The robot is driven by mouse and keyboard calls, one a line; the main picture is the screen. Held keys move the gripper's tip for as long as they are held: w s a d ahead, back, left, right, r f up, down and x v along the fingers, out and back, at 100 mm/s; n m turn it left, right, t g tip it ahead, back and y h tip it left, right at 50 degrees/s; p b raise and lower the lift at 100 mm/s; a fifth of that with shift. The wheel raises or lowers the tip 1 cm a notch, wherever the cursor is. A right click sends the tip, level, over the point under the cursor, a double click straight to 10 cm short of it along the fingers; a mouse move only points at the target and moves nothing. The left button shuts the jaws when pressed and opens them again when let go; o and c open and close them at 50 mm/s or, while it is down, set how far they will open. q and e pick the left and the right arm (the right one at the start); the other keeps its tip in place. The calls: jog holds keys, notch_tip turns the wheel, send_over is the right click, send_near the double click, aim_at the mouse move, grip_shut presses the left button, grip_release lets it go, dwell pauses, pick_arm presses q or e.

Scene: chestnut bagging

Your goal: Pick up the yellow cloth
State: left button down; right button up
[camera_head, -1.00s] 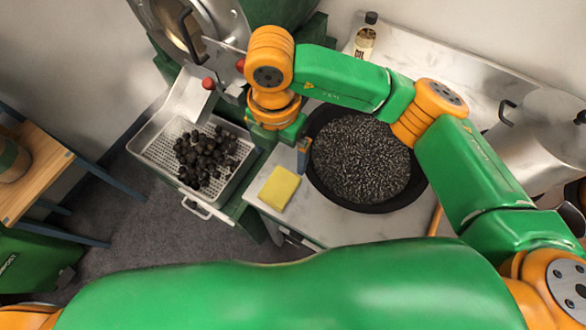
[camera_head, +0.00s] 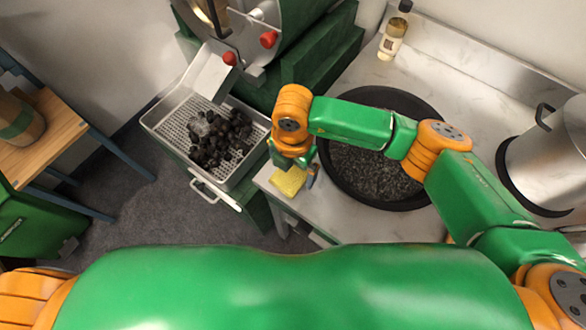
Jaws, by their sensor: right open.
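The yellow cloth (camera_head: 287,181) lies flat on the pale counter, near its front left corner, left of the black pan. My right gripper (camera_head: 293,175) is right over the cloth and hides its upper part. One finger shows at the cloth's right side; the jaws are open. Whether the fingers touch the cloth cannot be told. My left gripper is not in view.
A wide black pan (camera_head: 432,112) full of dark grains sits on the counter (camera_head: 345,222). A perforated tray (camera_head: 172,122) with dark chestnuts (camera_head: 218,137) is at left. A bottle (camera_head: 394,35) and a steel pot (camera_head: 548,155) stand behind and right. A wooden table (camera_head: 55,135) is far left.

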jog(key=c, duration=1.1)
jog(key=shift+r, duration=0.1)
